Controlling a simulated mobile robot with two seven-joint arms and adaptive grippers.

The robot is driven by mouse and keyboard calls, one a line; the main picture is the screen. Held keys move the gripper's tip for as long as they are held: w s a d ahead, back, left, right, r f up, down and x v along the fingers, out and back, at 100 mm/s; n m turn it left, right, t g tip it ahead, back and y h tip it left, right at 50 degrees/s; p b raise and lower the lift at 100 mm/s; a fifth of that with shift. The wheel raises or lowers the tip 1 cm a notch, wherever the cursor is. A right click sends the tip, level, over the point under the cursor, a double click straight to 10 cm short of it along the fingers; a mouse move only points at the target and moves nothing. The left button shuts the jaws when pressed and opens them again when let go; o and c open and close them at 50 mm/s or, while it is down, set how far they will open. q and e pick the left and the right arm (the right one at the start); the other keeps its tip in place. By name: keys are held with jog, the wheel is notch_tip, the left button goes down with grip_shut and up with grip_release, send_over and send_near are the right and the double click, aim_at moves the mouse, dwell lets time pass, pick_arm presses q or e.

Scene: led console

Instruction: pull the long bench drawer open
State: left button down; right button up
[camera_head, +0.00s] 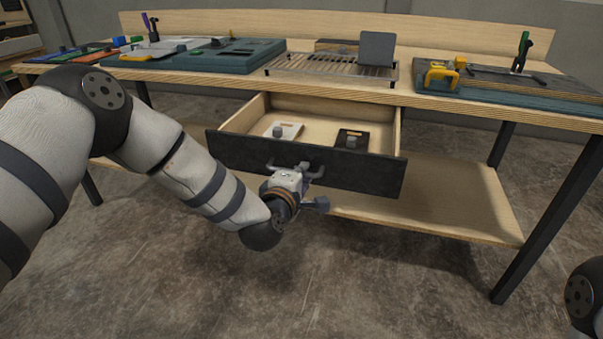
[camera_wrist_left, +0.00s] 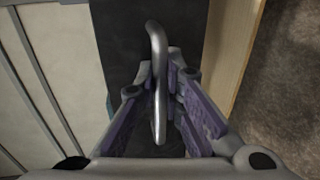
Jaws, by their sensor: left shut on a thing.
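The long bench drawer (camera_head: 370,176) has a dark front and a pale wooden inside. It stands pulled out from under the bench top, with its inside showing. A metal bar handle (camera_head: 312,170) sits on its front, and the handle (camera_wrist_left: 158,75) also shows in the left wrist view. My left gripper (camera_head: 296,172) is at the drawer front, shut on the handle; its purple-lined fingers (camera_wrist_left: 166,115) lie on both sides of the bar. My right gripper is out of view; only part of that arm shows at the lower right.
In the drawer lie a white piece (camera_head: 284,130) and a black piece (camera_head: 351,140), each with a knob. The bench top (camera_head: 330,88) holds a slatted rack, trays and a yellow clamp (camera_head: 441,75). A lower shelf (camera_head: 450,190) runs beneath. The floor in front is clear.

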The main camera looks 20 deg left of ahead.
pick_arm(q)
jog(key=c, duration=2)
grip_release()
jog(key=shift+o, duration=0.2)
jog(key=v, duration=1.2)
